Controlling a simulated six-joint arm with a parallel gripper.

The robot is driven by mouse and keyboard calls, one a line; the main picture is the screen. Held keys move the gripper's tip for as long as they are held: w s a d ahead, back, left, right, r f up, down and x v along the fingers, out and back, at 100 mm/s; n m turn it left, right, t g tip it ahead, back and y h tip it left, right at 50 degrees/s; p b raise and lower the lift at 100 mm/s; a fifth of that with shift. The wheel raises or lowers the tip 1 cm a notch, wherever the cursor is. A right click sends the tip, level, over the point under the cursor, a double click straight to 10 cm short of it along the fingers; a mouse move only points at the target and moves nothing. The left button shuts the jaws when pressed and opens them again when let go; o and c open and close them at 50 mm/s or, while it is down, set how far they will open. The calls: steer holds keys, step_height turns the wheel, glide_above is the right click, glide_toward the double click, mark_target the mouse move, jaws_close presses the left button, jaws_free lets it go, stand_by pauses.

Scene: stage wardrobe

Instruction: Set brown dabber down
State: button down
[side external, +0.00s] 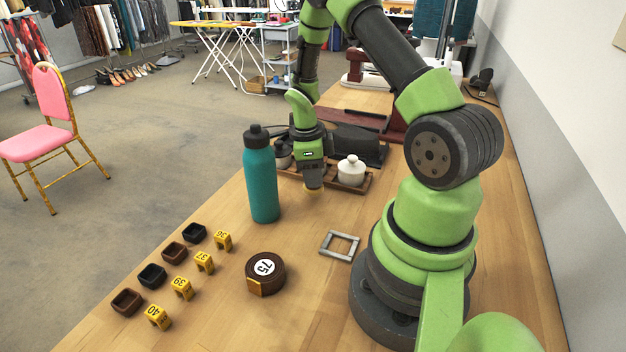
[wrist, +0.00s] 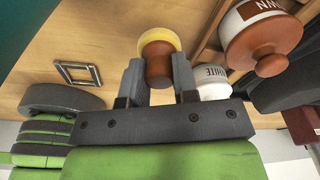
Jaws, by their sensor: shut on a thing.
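My gripper (wrist: 157,74) is shut on the brown dabber (wrist: 158,57), which has a brown round handle and a pale yellow pad. In the side external view, my gripper (side external: 313,178) points down and the dabber's yellow pad (side external: 313,188) shows beneath it, near the front edge of a wooden tray (side external: 362,186). Whether the pad touches the table cannot be told. A jar with a brown lid (wrist: 262,45) and a label ending in "WN" is beside the gripper in the wrist view. A jar labelled "WHITE" (wrist: 212,77) is partly hidden by a finger.
A teal bottle (side external: 261,180) stands close left of my gripper. A white lidded pot (side external: 351,171) sits on the tray. A tape measure (side external: 265,273), a grey square frame (side external: 340,246), numbered yellow markers (side external: 204,262) and small dark trays (side external: 152,276) lie nearer the camera.

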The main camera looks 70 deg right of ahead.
steer(key=shift+f, duration=0.9)
steer(key=shift+f, duration=0.15)
steer(key=c, duration=0.9)
jaws_free()
